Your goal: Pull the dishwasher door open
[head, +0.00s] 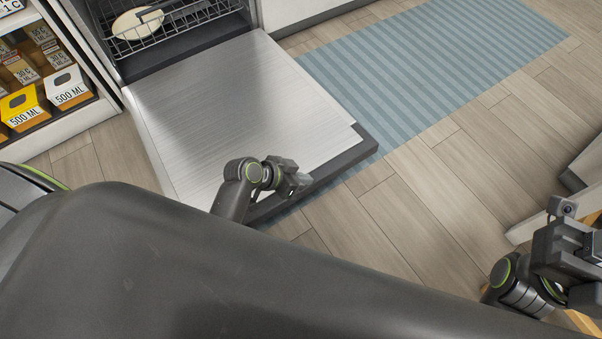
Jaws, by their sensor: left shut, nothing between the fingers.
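The dishwasher door (235,105) is folded down and lies open, its brushed metal inner face up. Its dark outer edge (335,160) points toward the lower right. The dishwasher rack (180,18) shows inside the opening at the top, with a pale plate (137,22) in it. My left gripper (300,183) is shut and empty, over the near part of the door's outer edge. I cannot tell whether it touches the door. My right gripper (590,255) is at the right edge, partly cut off, away from the door; its fingers do not show clearly.
A shelf with several boxes (68,88) labelled 500 ML stands left of the dishwasher. A blue striped mat (430,65) lies on the wood floor right of the door and partly under it. A pale furniture piece (585,165) stands at the right edge. The floor between is clear.

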